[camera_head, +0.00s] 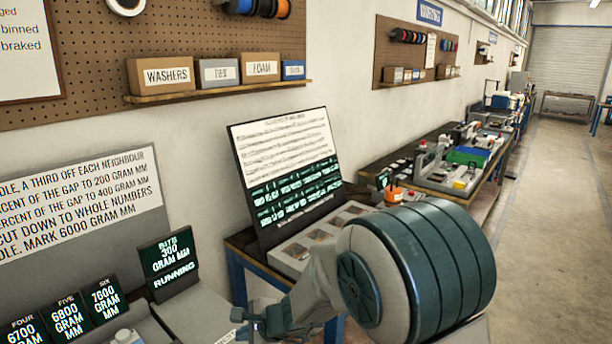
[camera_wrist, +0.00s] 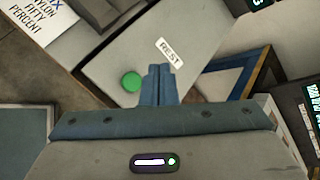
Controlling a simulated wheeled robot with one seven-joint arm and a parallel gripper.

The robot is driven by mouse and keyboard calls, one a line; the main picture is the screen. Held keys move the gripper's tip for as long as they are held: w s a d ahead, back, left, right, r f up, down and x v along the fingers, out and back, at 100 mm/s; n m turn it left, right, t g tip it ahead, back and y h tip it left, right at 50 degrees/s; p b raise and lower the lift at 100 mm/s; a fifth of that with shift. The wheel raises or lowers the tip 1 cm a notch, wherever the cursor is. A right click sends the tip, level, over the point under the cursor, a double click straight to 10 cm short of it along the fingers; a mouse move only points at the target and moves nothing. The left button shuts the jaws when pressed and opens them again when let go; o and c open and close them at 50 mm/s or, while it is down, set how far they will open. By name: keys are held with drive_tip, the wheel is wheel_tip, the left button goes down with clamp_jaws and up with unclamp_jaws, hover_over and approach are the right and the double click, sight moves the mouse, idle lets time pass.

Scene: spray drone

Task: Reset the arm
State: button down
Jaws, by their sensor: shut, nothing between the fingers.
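In the wrist view my gripper (camera_wrist: 160,72) is shut, with its two blue-grey fingers together and nothing between them. It points at a grey bench surface (camera_wrist: 112,68). A round green button or disc (camera_wrist: 131,81) lies just left of the fingertips. A white label reading REST (camera_wrist: 169,53) lies just beyond them. I cannot tell whether the fingers touch the surface. In the head view my arm, with its big teal ribbed joint, fills the lower right and hides part of the bench.
Dark displays (camera_head: 171,261) reading gram mm figures stand at the lower left. A slanted board (camera_head: 287,171) stands mid-bench. Labelled boxes (camera_head: 166,75) sit on a wall shelf. A cluttered bench (camera_head: 448,165) runs along the wall. The aisle floor (camera_head: 550,215) at right is clear.

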idle(0.3)
drive_tip(key=s+d+r+n+g, duration=0.1)
drive_tip(key=s+d+r+n, duration=0.6)
drive_tip(key=d+r, duration=0.2)
drive_tip(key=s+d+r+n+h, duration=0.1)
drive_tip(key=s+d+n+h, duration=0.3)
drive_tip(key=d, duration=0.5)
drive_tip(key=s+d+r+n+h, duration=0.1)
drive_tip(key=s+d+n+h, duration=0.2)
drive_tip(key=s+d, duration=0.5)
drive_tip(key=shift+d+r+n+h, duration=0.3)
drive_tip(key=shift+d+n+h, duration=0.15)
drive_tip(key=shift+d, duration=0.8)
drive_tip(key=shift+a, duration=0.15)
